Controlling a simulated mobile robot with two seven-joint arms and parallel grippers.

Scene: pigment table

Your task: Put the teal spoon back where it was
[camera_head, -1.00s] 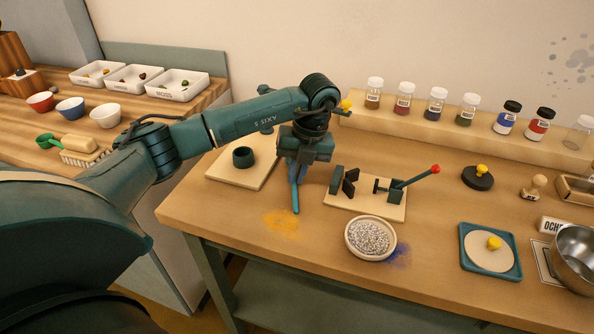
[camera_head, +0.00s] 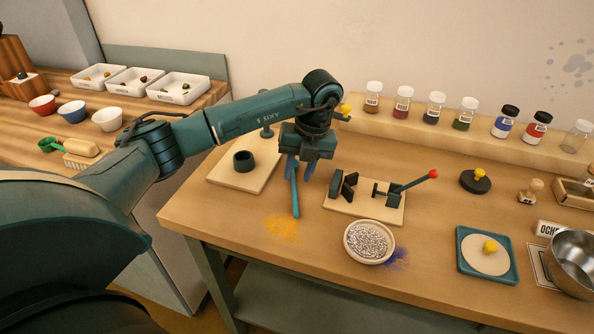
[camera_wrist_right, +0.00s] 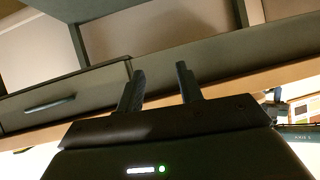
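The teal spoon (camera_head: 295,196) shows as a narrow strip below my left gripper, its near end beside the orange powder patch. Its upper part is partly hidden by the gripper, and I cannot tell whether it touches the table. My left gripper (camera_head: 299,175) points down over it with its fingers apart, one on each side of the spoon's upper part. My right gripper (camera_wrist_right: 160,88) shows only in the right wrist view, with its two fingers apart and nothing between them.
Left of the gripper is a wooden board (camera_head: 225,178) with a dark ring (camera_head: 244,160). Right of it are a clamp board (camera_head: 370,208) and a bowl of grey grains (camera_head: 369,242). Jars stand on the rear shelf (camera_head: 450,128). The front left of the table is mostly clear.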

